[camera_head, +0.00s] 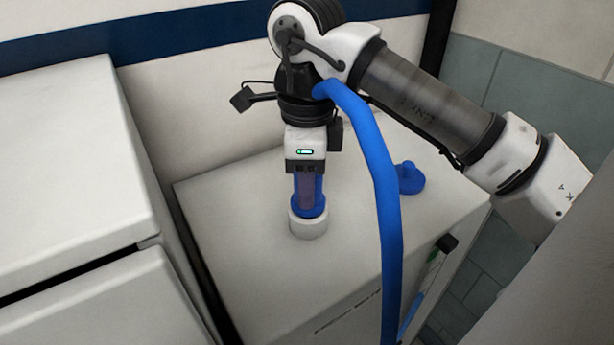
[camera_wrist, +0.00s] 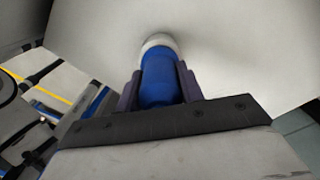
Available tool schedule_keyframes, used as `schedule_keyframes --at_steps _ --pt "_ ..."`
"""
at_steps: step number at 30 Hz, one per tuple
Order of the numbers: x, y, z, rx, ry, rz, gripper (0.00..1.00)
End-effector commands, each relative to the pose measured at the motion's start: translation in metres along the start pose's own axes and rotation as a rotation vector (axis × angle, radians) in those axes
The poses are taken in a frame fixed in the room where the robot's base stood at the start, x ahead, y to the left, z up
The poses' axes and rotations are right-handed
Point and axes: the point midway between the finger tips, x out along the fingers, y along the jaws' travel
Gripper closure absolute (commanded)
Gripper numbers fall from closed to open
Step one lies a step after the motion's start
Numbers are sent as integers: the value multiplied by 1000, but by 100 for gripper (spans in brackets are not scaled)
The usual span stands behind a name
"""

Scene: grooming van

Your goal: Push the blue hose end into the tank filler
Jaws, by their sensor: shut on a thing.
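My gripper (camera_head: 309,196) points straight down above the white tank top and is shut on the blue hose end (camera_head: 318,207). The wrist view shows the blue hose end (camera_wrist: 159,80) between the two dark fingers of my gripper (camera_wrist: 160,88). The tank filler (camera_head: 308,226) is a short white round collar on the tank top. The blue end sits upright at the filler's mouth, and its lower tip is hidden there. The filler's pale rim (camera_wrist: 157,41) shows just beyond the blue end in the wrist view. I cannot tell how deep the end sits.
The blue hose (camera_head: 372,150) arcs from behind my wrist down over the tank's front edge. A blue cap-like piece (camera_head: 409,179) lies on the tank top (camera_head: 245,200) to the right. A white cabinet (camera_head: 75,160) stands at the left. A wall is behind.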

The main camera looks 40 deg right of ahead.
Motion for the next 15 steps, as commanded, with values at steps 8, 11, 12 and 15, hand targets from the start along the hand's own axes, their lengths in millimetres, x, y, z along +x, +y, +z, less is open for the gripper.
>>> schedule_keyframes --at_steps 8,11,12,15 --pt "5 0 0 0 0 -1 96" --pt "6 0 0 0 0 -1 96" --pt "6 0 0 0 0 -1 60" --pt "6 0 0 0 0 -1 47"
